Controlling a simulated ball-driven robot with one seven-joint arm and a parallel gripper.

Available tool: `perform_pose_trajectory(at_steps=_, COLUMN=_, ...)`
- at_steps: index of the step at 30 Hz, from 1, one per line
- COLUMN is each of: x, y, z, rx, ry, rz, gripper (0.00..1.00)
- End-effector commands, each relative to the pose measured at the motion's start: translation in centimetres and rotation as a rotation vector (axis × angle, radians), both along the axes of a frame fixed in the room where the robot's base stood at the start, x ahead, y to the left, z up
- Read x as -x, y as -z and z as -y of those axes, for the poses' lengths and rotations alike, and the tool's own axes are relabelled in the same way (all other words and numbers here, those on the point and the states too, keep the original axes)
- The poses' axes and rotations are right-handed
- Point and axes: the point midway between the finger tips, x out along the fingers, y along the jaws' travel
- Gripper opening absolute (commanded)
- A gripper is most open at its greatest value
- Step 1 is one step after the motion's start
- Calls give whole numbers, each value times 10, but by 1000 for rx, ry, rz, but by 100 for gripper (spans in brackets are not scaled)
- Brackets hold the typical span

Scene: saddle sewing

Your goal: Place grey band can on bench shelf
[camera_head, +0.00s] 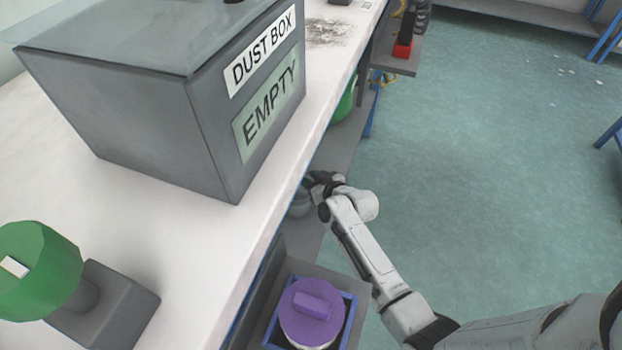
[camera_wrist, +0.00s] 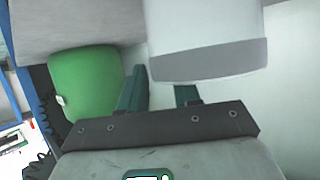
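The grey band can (camera_head: 300,204) is partly visible in the head view, low beside the bench, over or on the grey shelf (camera_head: 341,152) below the bench top. In the wrist view the can (camera_wrist: 205,25) is large and pale with a darker grey band near the gripper. My gripper (camera_wrist: 160,92) has its two teal fingers apart.
A green container (camera_wrist: 85,82) stands to the left in the wrist view. A purple-lidded can (camera_head: 312,312) sits in a blue-edged holder nearer me. The bench (camera_head: 184,240) carries a grey dust box (camera_head: 150,120) and a green-topped item (camera_head: 40,268).

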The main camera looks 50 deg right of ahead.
Motion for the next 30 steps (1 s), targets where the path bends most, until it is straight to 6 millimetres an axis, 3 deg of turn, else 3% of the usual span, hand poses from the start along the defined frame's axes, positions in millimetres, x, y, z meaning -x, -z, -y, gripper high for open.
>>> perform_pose_trajectory(at_steps=12, x=2, y=-5, z=-1, rx=0, ry=0, rz=-1, gripper=38)
perform_pose_trajectory(at_steps=30, x=95, y=-51, z=-23, rx=0, ry=0, rz=-1, gripper=38)
